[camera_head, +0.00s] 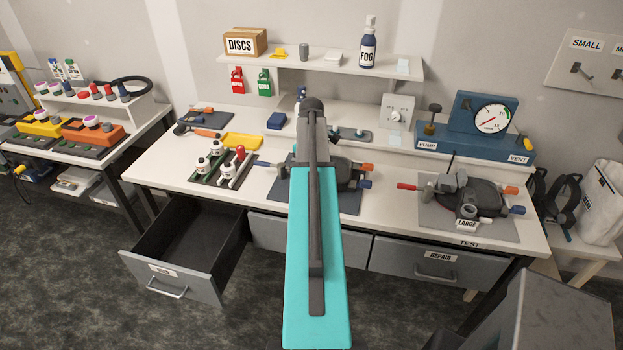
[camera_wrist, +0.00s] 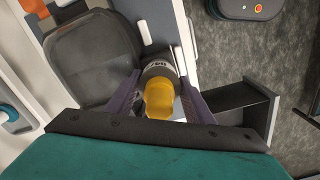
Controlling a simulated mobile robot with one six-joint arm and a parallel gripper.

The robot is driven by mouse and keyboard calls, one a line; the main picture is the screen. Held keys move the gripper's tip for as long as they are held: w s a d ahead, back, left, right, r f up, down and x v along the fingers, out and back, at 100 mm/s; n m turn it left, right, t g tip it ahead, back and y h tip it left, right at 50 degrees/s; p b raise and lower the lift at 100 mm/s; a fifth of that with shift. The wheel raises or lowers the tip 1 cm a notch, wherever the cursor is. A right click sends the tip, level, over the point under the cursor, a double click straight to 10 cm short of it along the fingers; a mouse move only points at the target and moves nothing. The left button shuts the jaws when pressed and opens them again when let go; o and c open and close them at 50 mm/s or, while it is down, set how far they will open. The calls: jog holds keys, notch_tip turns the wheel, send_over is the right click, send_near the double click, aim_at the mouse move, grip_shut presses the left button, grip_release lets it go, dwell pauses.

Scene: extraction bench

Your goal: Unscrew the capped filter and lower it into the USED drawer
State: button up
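The capped filter (camera_wrist: 158,92) shows in the wrist view as a grey labelled cylinder with a yellow cap toward the camera. The two purple fingers of my gripper (camera_wrist: 160,85) flank it closely on both sides. Whether they press on it or stand slightly apart cannot be told. It lies beside a dark, rounded mask-like body (camera_wrist: 90,62). In the head view my teal arm hides my gripper and the filter over the middle station (camera_head: 350,200). The USED drawer (camera_head: 165,271) is pulled out at the bench's lower left; its visible interior looks empty.
A dark tray (camera_head: 199,181) with white and red-topped containers lies left of my arm. The REPAIR drawer (camera_head: 420,262) is closed. A second mask fixture (camera_head: 470,200) marked LARGE stands at right. A blue pump unit (camera_head: 470,140) with a gauge stands behind it.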

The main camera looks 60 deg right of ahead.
jog(key=shift+o, duration=1.4)
jog(key=m, duration=0.2)
jog(key=shift+d+m, duration=0.1)
jog(key=shift+m, duration=0.2)
jog(key=m, duration=0.3)
jog(key=shift+m, duration=0.4)
jog(key=m, duration=0.4)
jog(key=shift+m, duration=0.3)
jog(key=m, duration=0.5)
jog(key=shift+m, duration=3)
jog(key=shift+c, duration=0.5)
